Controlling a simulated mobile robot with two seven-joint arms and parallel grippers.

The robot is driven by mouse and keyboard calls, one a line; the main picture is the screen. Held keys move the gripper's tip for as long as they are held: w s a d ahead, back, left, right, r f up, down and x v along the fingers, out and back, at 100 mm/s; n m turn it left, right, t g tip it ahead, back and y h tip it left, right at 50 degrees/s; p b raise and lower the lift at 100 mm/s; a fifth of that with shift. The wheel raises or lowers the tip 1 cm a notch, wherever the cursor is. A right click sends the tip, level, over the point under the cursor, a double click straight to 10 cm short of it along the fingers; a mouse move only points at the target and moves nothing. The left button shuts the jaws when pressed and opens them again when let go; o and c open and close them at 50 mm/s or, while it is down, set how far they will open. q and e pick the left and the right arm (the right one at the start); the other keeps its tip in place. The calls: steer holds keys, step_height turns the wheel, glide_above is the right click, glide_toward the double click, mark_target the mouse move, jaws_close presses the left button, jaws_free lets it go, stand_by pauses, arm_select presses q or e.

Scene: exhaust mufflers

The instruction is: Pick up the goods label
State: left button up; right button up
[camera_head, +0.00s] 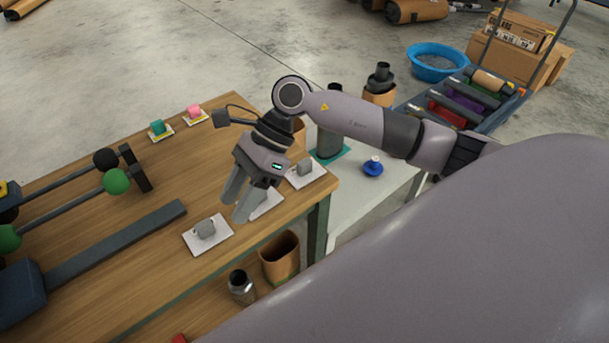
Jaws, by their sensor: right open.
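Several small blocks sit on white cards on the wooden table (110,235); I cannot tell for sure which is the goods label. One grey block on a white card (207,231) lies near the table's front edge. Another grey block on a card (305,171) lies near the right corner. A white card (266,204) between them is partly hidden by my right gripper (234,208). This gripper is open and empty, fingers pointing down, above the table between the first card and the partly hidden one. My left gripper is out of view.
Rods with green and black balls (116,181) and a dark bar (120,243) occupy the left. A brown container (280,258) and a metal canister (241,287) stand below the table's front edge.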

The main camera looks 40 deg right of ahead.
mark_target(305, 161)
steer(key=w+d+h, duration=0.1)
steer(key=d, duration=0.2)
steer(key=w+d+n+h, duration=0.1)
steer(key=d+h, duration=0.1)
steer(key=d, duration=0.1)
steer(key=w+d+t+h+b, duration=0.1)
steer(key=d+h, duration=0.1)
steer(key=d, duration=0.1)
steer(key=shift+w+d+n, duration=0.25)
steer(key=shift+w+n, duration=0.05)
steer(key=d+h, duration=0.1)
steer(key=d, duration=0.1)
steer(key=w+d+r+h, duration=0.1)
steer(key=d, duration=0.1)
steer(key=d+r+h, duration=0.1)
steer(key=d, duration=0.2)
steer(key=shift+w+r+t, duration=0.15)
steer(key=shift+w+t, duration=0.15)
steer(key=shift+d+f+h, duration=0.2)
steer(key=shift+d+h, duration=0.1)
step_height(305, 161, down, 6)
steer(key=shift+f, duration=0.2)
jaws_close()
